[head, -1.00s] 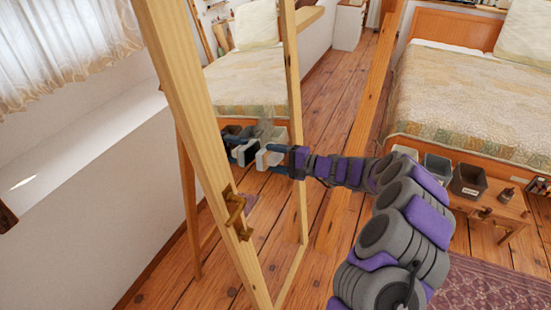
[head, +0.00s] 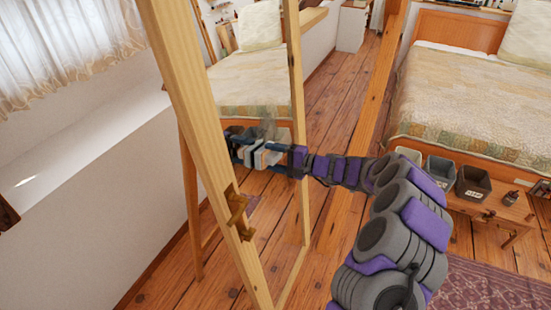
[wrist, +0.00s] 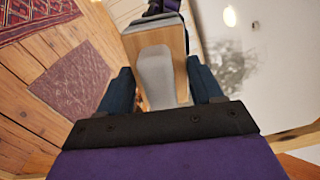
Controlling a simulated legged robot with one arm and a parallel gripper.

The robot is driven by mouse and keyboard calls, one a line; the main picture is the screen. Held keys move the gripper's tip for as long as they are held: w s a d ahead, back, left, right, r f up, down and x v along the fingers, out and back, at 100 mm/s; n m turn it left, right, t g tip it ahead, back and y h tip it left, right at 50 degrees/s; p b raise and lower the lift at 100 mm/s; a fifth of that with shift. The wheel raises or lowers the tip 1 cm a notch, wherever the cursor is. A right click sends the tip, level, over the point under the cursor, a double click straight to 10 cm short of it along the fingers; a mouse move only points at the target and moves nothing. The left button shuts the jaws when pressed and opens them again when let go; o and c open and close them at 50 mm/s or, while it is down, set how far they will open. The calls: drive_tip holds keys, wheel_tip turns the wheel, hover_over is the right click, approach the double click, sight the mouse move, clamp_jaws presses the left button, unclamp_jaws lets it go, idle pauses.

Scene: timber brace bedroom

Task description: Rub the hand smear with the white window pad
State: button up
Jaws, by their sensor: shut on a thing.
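The hand smear (head: 268,128) is a grey smudge on the tall wood-framed mirror (head: 245,105). In the wrist view the smear (wrist: 230,65) is a mottled grey patch on the pale glass, to the right of the pad. My gripper (head: 280,158) is shut on the white window pad (head: 262,158), low in front of the glass and just below the smear. In the wrist view the pad (wrist: 155,72) sits between the fingers of my gripper (wrist: 163,88), showing wood and a pale grey part. I cannot tell whether the pad touches the glass.
Several small bins, one a dark bin (head: 473,183), stand on a low wooden bench (head: 515,212) at right. A bed (head: 465,100) stands behind. A patterned rug (head: 495,285) lies at lower right.

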drive_tip(key=shift+w+a, duration=0.1)
drive_tip(key=shift+a, duration=0.15)
